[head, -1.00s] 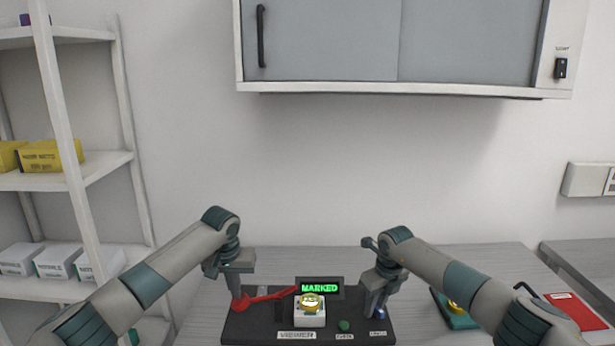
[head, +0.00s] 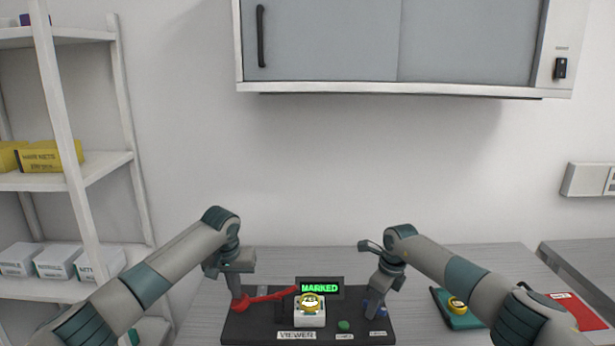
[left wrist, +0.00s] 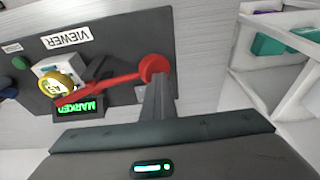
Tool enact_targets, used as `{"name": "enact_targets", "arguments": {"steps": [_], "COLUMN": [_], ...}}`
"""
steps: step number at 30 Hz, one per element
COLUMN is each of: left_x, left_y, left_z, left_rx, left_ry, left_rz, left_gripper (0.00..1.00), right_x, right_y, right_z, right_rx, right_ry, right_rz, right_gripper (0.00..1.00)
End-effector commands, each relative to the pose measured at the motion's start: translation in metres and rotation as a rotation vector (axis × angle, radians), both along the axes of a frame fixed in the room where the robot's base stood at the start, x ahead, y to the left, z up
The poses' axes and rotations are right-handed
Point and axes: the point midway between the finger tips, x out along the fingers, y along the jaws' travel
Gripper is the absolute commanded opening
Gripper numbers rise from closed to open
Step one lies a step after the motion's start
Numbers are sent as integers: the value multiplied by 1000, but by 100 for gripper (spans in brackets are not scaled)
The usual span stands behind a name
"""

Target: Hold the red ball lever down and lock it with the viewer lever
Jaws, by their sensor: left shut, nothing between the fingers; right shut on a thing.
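The red ball lever (head: 268,297) lies across the left part of a dark instrument base (head: 250,328). Its red ball (left wrist: 153,67) shows in the left wrist view. My left gripper (head: 237,296) is shut and empty, with its fingertips at the ball; I cannot tell how firmly they touch. I cannot tell whether this is the viewer lever. The VIEWER label (head: 296,335) is on the front edge.
A yellow-topped piece (head: 310,302) sits on a white block before a display (head: 320,287) reading MARKED in green. A green button (head: 343,325) is right of it. A green tray (head: 455,318) with another yellow piece and a red folder (head: 578,311) lie right.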

Motion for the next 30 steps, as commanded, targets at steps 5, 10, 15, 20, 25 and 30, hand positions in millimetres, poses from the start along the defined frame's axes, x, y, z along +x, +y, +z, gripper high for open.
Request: {"name": "enact_targets", "arguments": {"steps": [5, 10, 15, 20, 25, 30], "left_x": [-1, -1, -1, -1, -1, -1], "left_y": [-5, -5, -4, -4, -4, -4], "left_z": [-1, -1, -1, -1, -1, -1], "left_rx": [-6, -6, -5, -5, -5, -4], "left_ry": [1, 1, 1, 1, 2, 2], "left_rz": [-6, -6, -5, -5, -5, -4], "left_gripper": [0, 0, 0, 0, 0, 0], "right_x": [0, 0, -1, -1, -1, -1], "right_y": [4, 4, 4, 3, 3, 4], "right_z": [0, 0, 0, -1, -1, 0], "right_rx": [4, 5, 3, 4, 5, 5], "right_ry": [1, 2, 2, 1, 2, 2], "right_rz": [145, 282, 352, 356, 359, 422], "right_gripper": [8, 8, 8, 8, 8, 8]}}
